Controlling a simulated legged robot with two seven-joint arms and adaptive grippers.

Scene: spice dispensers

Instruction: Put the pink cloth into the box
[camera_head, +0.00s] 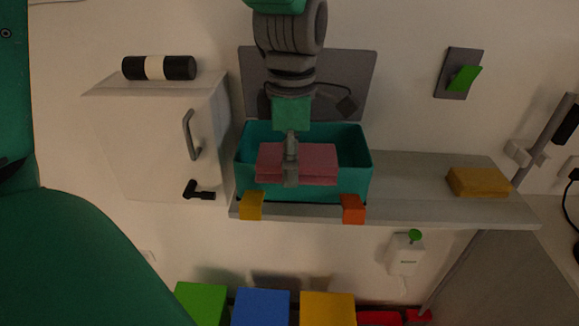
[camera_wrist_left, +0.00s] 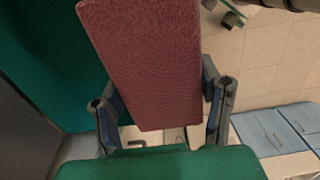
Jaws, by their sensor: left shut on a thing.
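The pink cloth (camera_head: 320,163), a folded flat block, is gripped by my left gripper (camera_head: 290,172) in the head view. It lies over the teal box (camera_head: 357,181), covering the middle of the opening and part of the front wall. How high it is above the box is hard to tell. In the left wrist view the cloth (camera_wrist_left: 145,55) looks dark red and fills the space between the two fingers of my left gripper (camera_wrist_left: 162,105). Teal surfaces, probably the box (camera_wrist_left: 45,65), show behind it at the left. My right gripper is not in view.
The box stands on a grey shelf (camera_head: 420,205). Yellow (camera_head: 251,206) and orange (camera_head: 353,209) blocks sit at its front corners. A tan block (camera_head: 478,181) lies at the shelf's right end. A white cabinet (camera_head: 150,140) with a handle is close on the left.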

